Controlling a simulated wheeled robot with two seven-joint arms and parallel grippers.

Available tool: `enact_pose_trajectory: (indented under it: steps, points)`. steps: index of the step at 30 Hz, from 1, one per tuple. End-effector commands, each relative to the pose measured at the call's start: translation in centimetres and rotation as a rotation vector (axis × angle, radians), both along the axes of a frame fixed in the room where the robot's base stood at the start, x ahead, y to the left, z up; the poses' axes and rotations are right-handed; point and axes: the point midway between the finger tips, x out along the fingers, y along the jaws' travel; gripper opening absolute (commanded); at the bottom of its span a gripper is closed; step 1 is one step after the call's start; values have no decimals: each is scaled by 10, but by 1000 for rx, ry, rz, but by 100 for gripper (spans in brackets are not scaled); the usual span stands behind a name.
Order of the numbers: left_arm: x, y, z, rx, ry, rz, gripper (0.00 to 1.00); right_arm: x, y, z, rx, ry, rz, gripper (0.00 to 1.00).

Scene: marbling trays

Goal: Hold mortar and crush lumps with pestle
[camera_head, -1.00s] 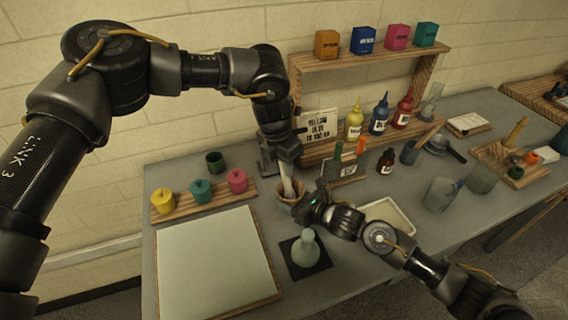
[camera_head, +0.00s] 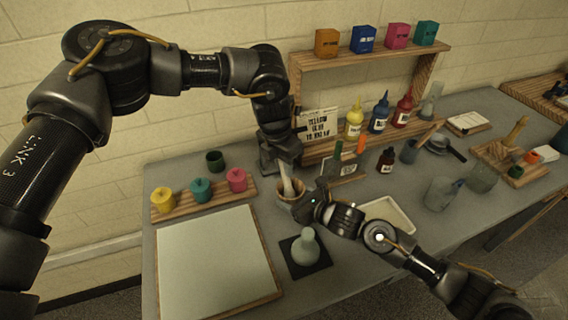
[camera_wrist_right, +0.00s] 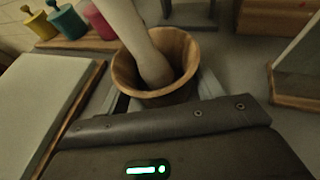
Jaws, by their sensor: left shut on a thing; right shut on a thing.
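The wooden mortar (camera_head: 291,196) stands on the grey table in the head view, and its round bowl (camera_wrist_right: 124,72) fills the middle of the right wrist view. The pale pestle (camera_head: 287,182) leans into it, and its rounded lower end (camera_wrist_right: 151,62) is inside the bowl, near the inner wall. My left gripper (camera_head: 284,166) is above the mortar, shut on the upper part of the pestle. My right gripper (camera_head: 303,206) is low at the mortar's near side, shut on it, with a finger on each side. The bowl's bottom and any lumps are hidden.
A white board (camera_head: 215,262) lies left of a grey flask (camera_head: 306,246) on a dark mat. Yellow, teal and pink pots (camera_head: 237,180) stand on a wooden strip behind. A cream tray (camera_head: 392,213) and a wooden bottle shelf (camera_head: 440,50) are to the right.

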Motion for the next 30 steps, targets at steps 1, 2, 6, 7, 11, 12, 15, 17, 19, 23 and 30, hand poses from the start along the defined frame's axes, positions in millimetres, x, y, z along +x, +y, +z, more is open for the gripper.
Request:
enact_pose_trajectory:
  steps: [1,2,6,7,11,12,15,17,19,23,30]
  points:
    - [0,0,-1,0,0,0,0,0,0,0,-1,1,0,39]
    - [0,0,-1,0,0,0,0,0,0,0,-1,1,0,39]
    - [0,0,-3,0,0,0,0,0,0,0,-1,1,0,39]
    - [0,0,-4,0,0,0,0,0,0,0,-1,1,0,39]
    - [0,0,-4,0,0,0,0,0,0,0,-1,1,0,39]
    - [0,0,-4,0,0,0,0,0,0,0,-1,1,0,39]
    - [0,0,-4,0,0,0,0,0,0,0,-1,1,0,39]
    - [-2,-1,-5,-1,1,-1,0,0,0,0,-1,1,0,39]
    - [-5,-2,-6,-1,2,-1,0,0,0,0,0,0,0,39]
    - [-7,-3,-7,-1,2,-1,0,0,0,0,0,0,0,39]
    - [-5,-7,-6,0,4,-1,0,0,0,0,1,0,1,39]
